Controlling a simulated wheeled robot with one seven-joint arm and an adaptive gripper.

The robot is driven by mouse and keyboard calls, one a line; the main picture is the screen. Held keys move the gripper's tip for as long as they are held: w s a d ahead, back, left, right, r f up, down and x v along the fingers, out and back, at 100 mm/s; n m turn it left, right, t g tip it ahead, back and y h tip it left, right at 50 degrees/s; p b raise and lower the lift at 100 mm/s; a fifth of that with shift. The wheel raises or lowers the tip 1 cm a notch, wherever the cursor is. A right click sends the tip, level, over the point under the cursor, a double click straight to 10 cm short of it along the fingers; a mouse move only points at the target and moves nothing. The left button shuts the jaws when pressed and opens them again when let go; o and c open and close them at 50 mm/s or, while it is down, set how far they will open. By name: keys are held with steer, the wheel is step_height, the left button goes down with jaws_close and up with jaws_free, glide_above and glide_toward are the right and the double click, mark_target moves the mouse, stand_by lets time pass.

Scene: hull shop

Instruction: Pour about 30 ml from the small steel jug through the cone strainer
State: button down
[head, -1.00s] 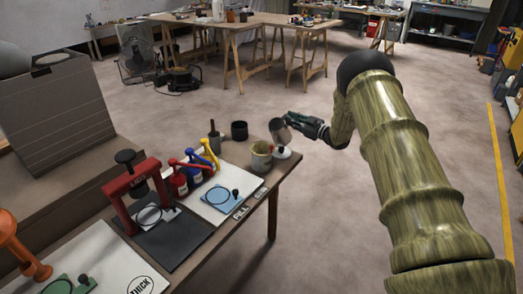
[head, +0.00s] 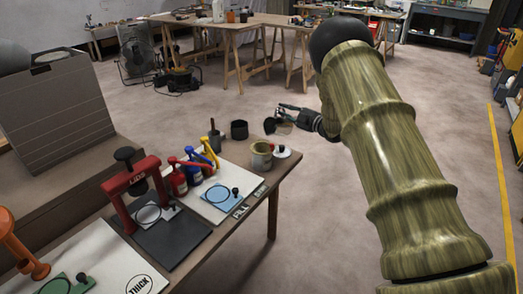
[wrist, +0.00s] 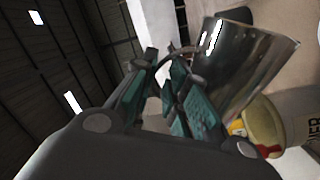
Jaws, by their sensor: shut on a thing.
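My gripper (head: 298,115) is shut on the small steel jug (head: 285,128), apparently by its handle, beyond the far right corner of the bench. The jug is tipped, its dark mouth facing left. In the wrist view, the shiny jug (wrist: 245,70) lies right of the green-padded fingers (wrist: 178,88). A beige pot (head: 261,158) stands on the bench below and left of the jug, apart from it. It also shows in the wrist view (wrist: 262,127). I cannot make out the cone strainer clearly, nor any stream or the jug's contents.
A dark cup (head: 239,130) and a narrow pot with a stick (head: 215,140) stand behind the beige pot. A white lid-like piece (head: 282,152) with a red knob lies beside it.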

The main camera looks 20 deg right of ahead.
mark_target(279, 121)
steer(key=shift+s+a+f+n+b, duration=0.3)
steer(key=shift+a+n+b, duration=0.15)
steer(key=shift+n, duration=0.25)
steer(key=shift+s+a+r+n+b, duration=0.1)
steer(key=shift+s+a+r+n, duration=0.15)
steer(key=shift+a, duration=0.2)
steer(key=shift+s+a+r+n+b, duration=0.1)
steer(key=shift+s+a+n, duration=0.15)
steer(key=shift+a+n, duration=0.15)
steer(key=shift+s+a+r+n+b, duration=0.1)
steer(key=shift+s+a+r+n, duration=0.15)
steer(key=shift+a, duration=0.2)
steer(key=shift+w+d, duration=0.1)
steer(key=shift+d, duration=0.1)
steer(key=shift+a+r+n, duration=0.15)
steer(key=shift+a+n, duration=0.1)
steer(key=shift+n, duration=0.15)
stand_by(0.5)
